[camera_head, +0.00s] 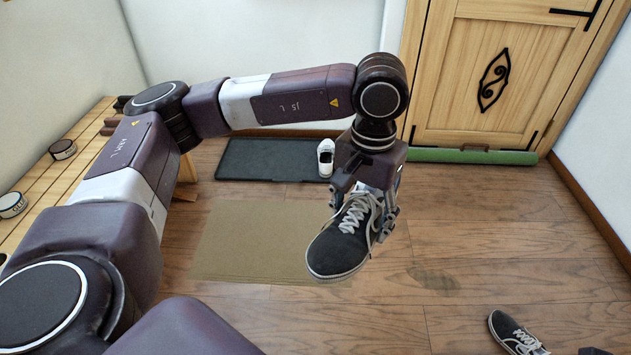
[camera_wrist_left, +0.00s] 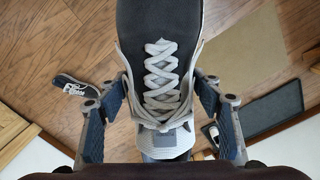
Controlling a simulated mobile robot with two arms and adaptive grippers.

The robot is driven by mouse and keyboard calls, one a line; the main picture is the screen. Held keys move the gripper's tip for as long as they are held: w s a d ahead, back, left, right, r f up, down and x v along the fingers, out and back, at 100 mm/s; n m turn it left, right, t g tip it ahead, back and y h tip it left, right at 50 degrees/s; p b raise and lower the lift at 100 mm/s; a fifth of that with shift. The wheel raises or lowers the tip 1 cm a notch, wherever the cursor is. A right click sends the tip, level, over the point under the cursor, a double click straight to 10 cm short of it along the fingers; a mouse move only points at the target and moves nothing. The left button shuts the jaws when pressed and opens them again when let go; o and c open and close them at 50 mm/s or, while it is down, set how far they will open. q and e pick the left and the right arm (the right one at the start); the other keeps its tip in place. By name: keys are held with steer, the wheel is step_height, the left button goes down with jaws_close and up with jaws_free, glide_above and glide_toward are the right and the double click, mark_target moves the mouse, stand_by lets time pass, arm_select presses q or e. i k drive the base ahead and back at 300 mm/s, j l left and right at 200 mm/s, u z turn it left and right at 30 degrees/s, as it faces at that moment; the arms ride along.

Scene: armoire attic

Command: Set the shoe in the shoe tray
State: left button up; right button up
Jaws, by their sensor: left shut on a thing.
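My left gripper (camera_head: 366,205) is shut on a dark grey lace-up shoe (camera_head: 338,250) with light laces and a white sole edge. It holds the shoe above the floor, toe pointing toward the lower left. In the left wrist view the shoe (camera_wrist_left: 160,30) fills the middle, between the two fingers of the gripper (camera_wrist_left: 160,115). The black shoe tray (camera_head: 265,160) lies on the floor by the back wall, left of the door. My right gripper does not show clearly.
A tan mat (camera_head: 238,240) lies in front of the tray. Another dark shoe (camera_head: 512,332) is on the floor at the lower right. A slatted wooden bench (camera_head: 40,185) stands at the left with small tins. A green roll (camera_head: 470,156) lies along the wooden door (camera_head: 490,75).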

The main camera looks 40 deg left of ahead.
mark_target(250, 159)
steer(key=i+j+u, duration=0.2)
steer(key=u, duration=0.25)
steer(key=i+j+u, duration=0.15)
steer(key=i+u, duration=0.15)
steer(key=u, duration=0.2)
steer(key=i+u, duration=0.2)
steer(key=i, duration=0.55)
steer(key=i+u, duration=0.2)
steer(key=i, duration=0.55)
steer(key=i+l, duration=0.15)
steer(key=i, duration=0.6)
